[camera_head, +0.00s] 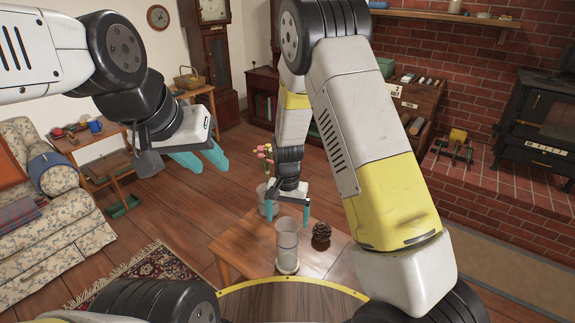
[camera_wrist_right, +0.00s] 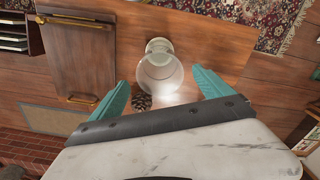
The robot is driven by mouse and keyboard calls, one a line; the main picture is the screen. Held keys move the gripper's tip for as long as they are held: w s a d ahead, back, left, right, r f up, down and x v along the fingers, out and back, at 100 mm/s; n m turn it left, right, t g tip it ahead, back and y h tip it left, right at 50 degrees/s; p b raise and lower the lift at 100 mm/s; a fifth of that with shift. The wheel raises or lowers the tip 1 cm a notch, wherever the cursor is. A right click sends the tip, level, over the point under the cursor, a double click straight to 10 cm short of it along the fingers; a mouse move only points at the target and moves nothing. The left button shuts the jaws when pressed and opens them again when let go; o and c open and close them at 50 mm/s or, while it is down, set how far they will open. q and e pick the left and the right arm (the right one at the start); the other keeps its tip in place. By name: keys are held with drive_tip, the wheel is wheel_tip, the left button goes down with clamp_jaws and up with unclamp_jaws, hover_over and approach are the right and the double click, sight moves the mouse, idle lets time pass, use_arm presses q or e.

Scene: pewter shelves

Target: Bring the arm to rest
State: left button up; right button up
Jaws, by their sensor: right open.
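My right gripper (camera_head: 287,216) hangs over the wooden table, fingers pointing down, open and empty. In the right wrist view its teal fingers (camera_wrist_right: 161,78) are spread apart. A clear glass vessel (camera_head: 287,241) stands on the table; it shows between the fingers in the wrist view (camera_wrist_right: 160,74), with no visible contact. My left gripper (camera_head: 213,170) is raised at the left, above the floor; its teal fingers are apart with nothing between them.
Flowers (camera_head: 264,157) stand behind my right gripper. A floral sofa (camera_head: 48,240) is left, a black stove (camera_head: 545,115) right.

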drive_tip(key=s+d+r+n+t+y, duration=0.1)
drive_tip(key=s+d+r, duration=0.2)
drive_tip(key=r, duration=0.8)
drive_tip(key=s+d+r+t+y, duration=0.15)
drive_tip(key=d+r, duration=0.25)
drive_tip(key=r, duration=0.7)
drive_tip(key=s+d+r+n+t, duration=0.1)
drive_tip(key=s+d+r+t, duration=0.1)
drive_tip(key=s+r, duration=0.3)
drive_tip(key=s+d+r+n+t, duration=0.1)
drive_tip(key=s+d+r, duration=0.4)
drive_tip(key=s, duration=0.5)
drive_tip(key=shift+d+r+t, duration=0.15)
drive_tip(key=shift+r+t, duration=0.2)
drive_tip(key=shift+r, duration=0.15)
